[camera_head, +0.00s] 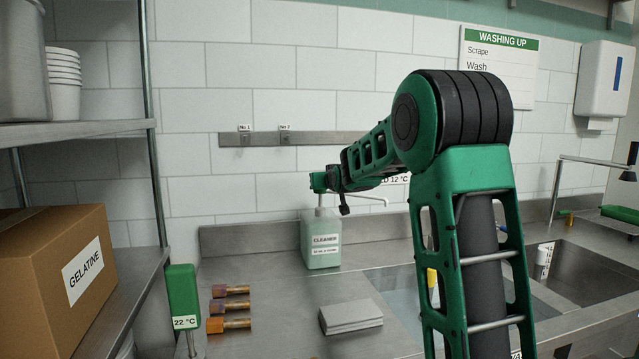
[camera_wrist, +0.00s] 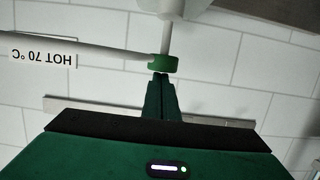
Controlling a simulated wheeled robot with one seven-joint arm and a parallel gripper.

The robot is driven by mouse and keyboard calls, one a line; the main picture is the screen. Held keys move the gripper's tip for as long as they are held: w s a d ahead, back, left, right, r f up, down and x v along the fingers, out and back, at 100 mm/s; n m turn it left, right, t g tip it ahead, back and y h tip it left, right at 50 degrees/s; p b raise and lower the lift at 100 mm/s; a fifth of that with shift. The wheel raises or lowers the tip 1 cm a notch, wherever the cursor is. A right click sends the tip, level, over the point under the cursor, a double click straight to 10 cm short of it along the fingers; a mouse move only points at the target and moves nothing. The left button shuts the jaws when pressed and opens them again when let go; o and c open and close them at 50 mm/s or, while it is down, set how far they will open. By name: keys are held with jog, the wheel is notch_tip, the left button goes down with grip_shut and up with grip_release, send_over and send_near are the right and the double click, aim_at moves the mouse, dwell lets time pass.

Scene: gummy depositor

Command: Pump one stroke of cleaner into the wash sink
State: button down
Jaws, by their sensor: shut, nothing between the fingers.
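The cleaner bottle (camera_head: 321,246), pale green with a white label, stands upright on the steel counter left of the wash sink (camera_head: 385,287). Its white spout (camera_head: 372,197) points right, toward the sink. My gripper (camera_head: 319,184) is at the top of the bottle's pump and hides part of it. In the wrist view, which is upside down, the fingers (camera_wrist: 161,78) are shut and empty. Their tips are at the green pump head (camera_wrist: 163,64); I cannot tell whether they touch. My arm hides part of the sink.
A second sink basin (camera_head: 582,272) lies right. A gelatine box (camera_head: 50,280) sits on the left shelf. A rail (camera_head: 300,139) runs along the wall.

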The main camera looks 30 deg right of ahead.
aim_at(322, 191)
jog(key=shift+f, duration=1.55)
jog(key=s+a+r, duration=0.2)
jog(key=s+r, duration=0.5)
jog(key=s, duration=0.2)
jog(key=shift+a, duration=0.35)
jog(key=shift+s, duration=0.15)
